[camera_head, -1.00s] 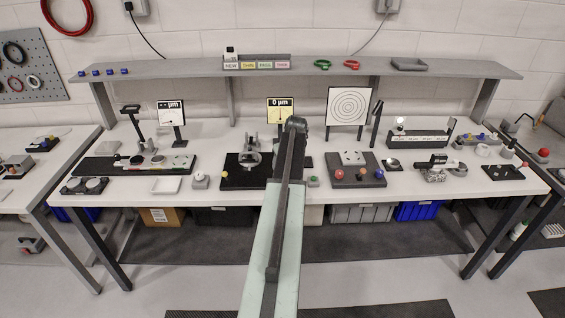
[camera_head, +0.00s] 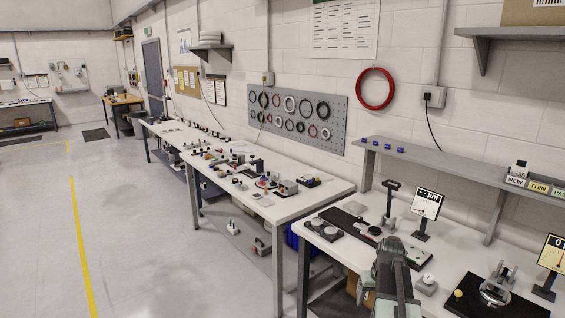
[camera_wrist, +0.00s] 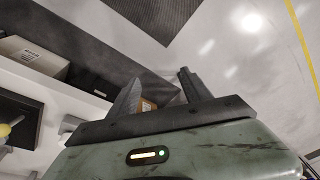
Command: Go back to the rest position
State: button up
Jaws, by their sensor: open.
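My arm shows at the lower right of the head view, raised in front of the mirror fixture bench. In the wrist view my gripper (camera_wrist: 158,92) has its two dark fingers apart with nothing between them. Beyond the fingers are the floor, a dark mat and part of a cardboard box. The mirror fixture (camera_head: 497,290) stands on a black plate at the bottom right of the head view. The gauge display (camera_head: 427,204) reading µm stands on the bench (camera_head: 455,258), and a second yellow display (camera_head: 550,252) is cut by the right edge.
A second long bench (camera_head: 300,202) with many small parts runs away to the left along the wall. A pegboard (camera_head: 297,118) with rings hangs above it. A grey shelf (camera_head: 435,158) spans my bench. The floor (camera_head: 150,230) at left is open, with a yellow line.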

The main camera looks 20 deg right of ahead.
jog(key=s+a+f+n+g, duration=0.1)
jog(key=a+n, duration=0.1)
jog(key=a, duration=1.5)
jog(key=s+a+f+n+g+b, duration=0.1)
jog(key=a, duration=1.7)
jog(key=shift+s+a+n, duration=0.25)
jog(key=shift+a+n, duration=0.05)
jog(key=shift+n, duration=0.1)
